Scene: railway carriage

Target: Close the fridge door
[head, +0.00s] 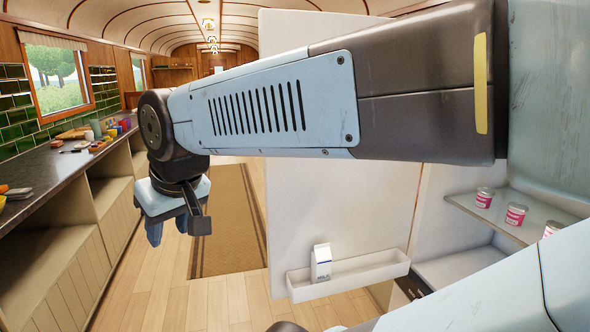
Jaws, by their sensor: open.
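The white fridge door (350,220) stands open in the middle of the head view. Its inner side faces me, with a low door shelf (345,277) holding a milk carton (321,263). The fridge interior (465,230) shows on the right. My arm crosses in front of the upper part of the door. My gripper (167,230) hangs to the left of the door, pointing down, open and empty. It appears apart from the door. The lower ends of its fingers are small and partly hidden.
A long counter (60,168) with small items runs along the left wall, near my gripper. Wooden floor with a brown rug (228,220) lies clear between counter and door.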

